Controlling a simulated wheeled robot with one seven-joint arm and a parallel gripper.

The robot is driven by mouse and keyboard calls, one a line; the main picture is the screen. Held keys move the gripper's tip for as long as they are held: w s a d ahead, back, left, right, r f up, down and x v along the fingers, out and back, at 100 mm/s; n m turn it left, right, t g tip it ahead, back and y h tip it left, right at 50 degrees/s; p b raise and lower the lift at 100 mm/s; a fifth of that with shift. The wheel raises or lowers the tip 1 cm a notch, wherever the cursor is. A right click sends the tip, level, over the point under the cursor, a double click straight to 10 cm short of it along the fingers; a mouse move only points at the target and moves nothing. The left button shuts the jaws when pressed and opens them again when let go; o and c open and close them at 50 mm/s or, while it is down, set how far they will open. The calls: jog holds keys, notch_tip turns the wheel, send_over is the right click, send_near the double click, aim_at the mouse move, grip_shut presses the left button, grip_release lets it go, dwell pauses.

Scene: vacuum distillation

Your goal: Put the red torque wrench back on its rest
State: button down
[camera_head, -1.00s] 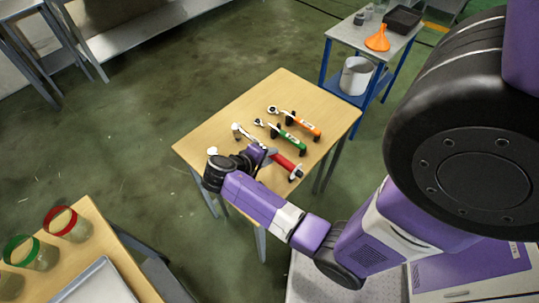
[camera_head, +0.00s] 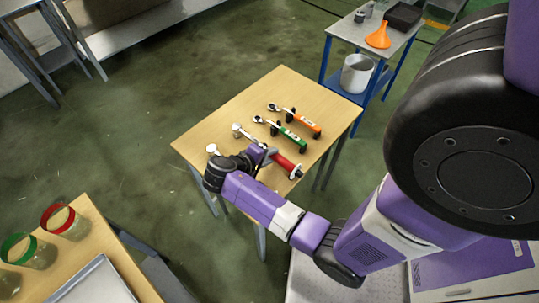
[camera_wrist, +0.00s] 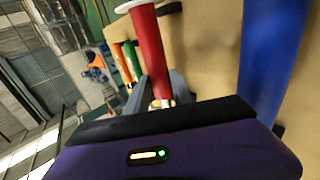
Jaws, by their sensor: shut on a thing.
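The red torque wrench has a red handle (camera_head: 284,162) and a silver shaft, and shows over the front part of the wooden table (camera_head: 245,105). My gripper (camera_head: 264,155) is shut on its shaft, just beside the handle. In the wrist view, the red handle (camera_wrist: 149,45) points up and away, and the shaft passes between the grey fingers of my gripper (camera_wrist: 160,92). The wrench lies roughly parallel to the green one. Its rest is not clearly visible, and I cannot tell whether the wrench touches it.
A green wrench (camera_head: 292,137) and an orange wrench (camera_head: 305,122) lie behind on dark supports. A blue handle (camera_wrist: 270,55) is close on the other side, mostly hidden by my arm in the head view. A cart (camera_head: 374,54) with an orange funnel (camera_head: 379,38) stands beyond.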

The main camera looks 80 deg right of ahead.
jog(key=shift+f+b, duration=0.35)
jog(key=shift+f, duration=0.3)
jog(key=c, duration=1)
grip_release()
jog(key=shift+c, duration=0.2)
jog(key=shift+f, duration=0.1)
